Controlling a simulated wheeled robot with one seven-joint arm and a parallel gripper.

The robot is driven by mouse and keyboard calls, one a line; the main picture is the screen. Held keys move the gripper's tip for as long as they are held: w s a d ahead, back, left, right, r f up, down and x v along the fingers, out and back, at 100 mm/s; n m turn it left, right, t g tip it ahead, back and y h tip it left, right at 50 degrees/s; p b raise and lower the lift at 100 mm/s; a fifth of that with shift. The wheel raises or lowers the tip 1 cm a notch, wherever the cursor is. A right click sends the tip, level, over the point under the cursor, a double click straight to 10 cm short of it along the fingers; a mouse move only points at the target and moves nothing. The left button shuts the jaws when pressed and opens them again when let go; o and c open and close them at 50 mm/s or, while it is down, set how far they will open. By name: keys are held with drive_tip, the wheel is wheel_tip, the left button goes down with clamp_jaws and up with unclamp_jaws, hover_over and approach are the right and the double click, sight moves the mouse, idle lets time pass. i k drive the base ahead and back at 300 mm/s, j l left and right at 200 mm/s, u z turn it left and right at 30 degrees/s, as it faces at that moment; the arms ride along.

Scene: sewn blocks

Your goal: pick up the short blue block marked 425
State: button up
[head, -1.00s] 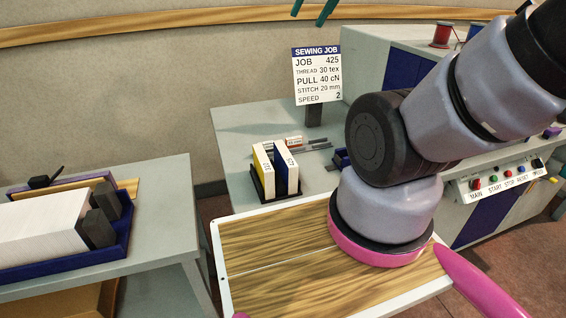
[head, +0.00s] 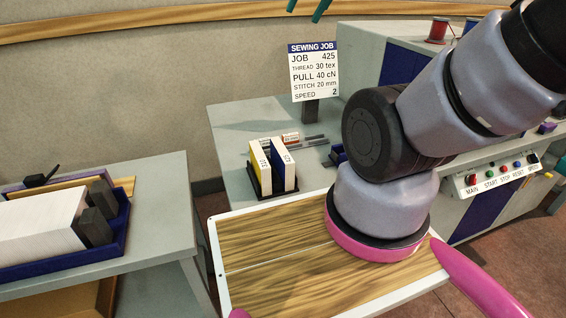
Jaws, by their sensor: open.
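In the head view two upright blocks stand side by side in a small black holder (head: 251,184) on the grey table. The right one is a block with a blue side face (head: 280,172) and a white edge carrying a tiny number that I cannot read surely. The left one is a block with a yellow side (head: 254,160) and a white, numbered edge. My gripper (head: 307,9) shows only as two teal fingertips at the top edge, apart, with nothing seen between them. It is far above the blocks in the picture; the rest of it is out of view.
A sign (head: 315,72) reading job 425 stands behind the blocks. A small dark blue tray (head: 338,155) is partly behind my arm. A control panel (head: 495,178) is at right. At left, a blue tray (head: 70,265) holds white and dark blocks on another table.

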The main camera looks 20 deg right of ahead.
sight(284, 164)
drive_tip(key=k+l+z, duration=0.1)
drive_tip(key=k+z, duration=0.15)
drive_tip(key=k, duration=0.4)
drive_tip(key=j+z, duration=0.2)
drive_tip(key=z, duration=0.25)
drive_tip(key=k+j+z, duration=0.1)
drive_tip(key=z, duration=0.4)
drive_tip(key=k+j+z, duration=0.1)
drive_tip(key=j+z, duration=0.15)
drive_tip(key=z, duration=0.2)
drive_tip(key=k+j, duration=0.2)
